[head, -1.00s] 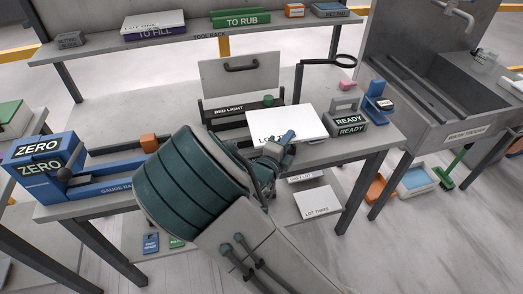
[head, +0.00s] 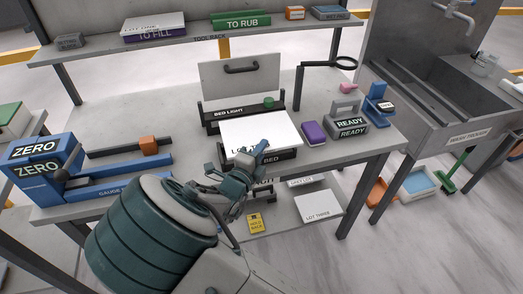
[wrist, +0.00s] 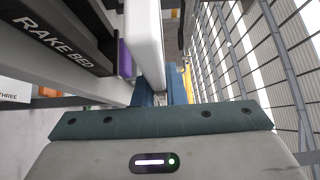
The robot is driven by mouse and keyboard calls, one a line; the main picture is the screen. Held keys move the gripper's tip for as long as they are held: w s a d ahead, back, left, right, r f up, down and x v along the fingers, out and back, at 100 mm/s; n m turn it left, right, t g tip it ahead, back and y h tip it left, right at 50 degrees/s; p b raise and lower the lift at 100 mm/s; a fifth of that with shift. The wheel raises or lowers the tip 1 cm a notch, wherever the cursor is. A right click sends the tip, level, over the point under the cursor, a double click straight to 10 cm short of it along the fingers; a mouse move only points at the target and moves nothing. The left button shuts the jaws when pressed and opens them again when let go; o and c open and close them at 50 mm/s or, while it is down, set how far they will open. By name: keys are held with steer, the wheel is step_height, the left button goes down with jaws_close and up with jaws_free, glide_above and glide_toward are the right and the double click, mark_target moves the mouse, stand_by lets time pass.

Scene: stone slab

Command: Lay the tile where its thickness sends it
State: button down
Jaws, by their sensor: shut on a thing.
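The white tile (head: 258,131), with partly covered black lettering starting "LO", is held by my gripper (head: 250,154) at its near edge. It appears over a dark bed (head: 281,157) at the bench's front; I cannot tell whether they touch. In the wrist view the tile (wrist: 147,40) is edge-on between the blue fingers (wrist: 161,94), beside a dark bar marked RAKE BED (wrist: 60,40). The blue gauge (head: 45,165) with two ZERO faces stands at left. The rack holds a stack marked TO FILL (head: 154,34) and a green TO RUB block (head: 241,20).
The BED LIGHT fixture (head: 233,112) with an upright handled plate (head: 240,80) stands behind the tile. A purple block (head: 314,133) and the READY box (head: 348,123) are to the right. A lower shelf holds a LOT THREE tile (head: 319,207). A sink (head: 440,80) stands far right.

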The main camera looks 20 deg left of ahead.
step_height(320, 180, down, 9)
steer(key=b, duration=0.8)
steer(key=shift+r, duration=0.2)
steer(key=c, duration=1.4)
jaws_free()
steer(key=shift+s, duration=0.15)
steer(key=s+a+b, duration=0.1)
steer(key=s+a, duration=0.1)
steer(key=s, duration=1.1)
steer(key=shift+s+a+b, duration=0.2)
steer(key=shift+a+b, duration=0.05)
steer(key=shift+b, duration=0.05)
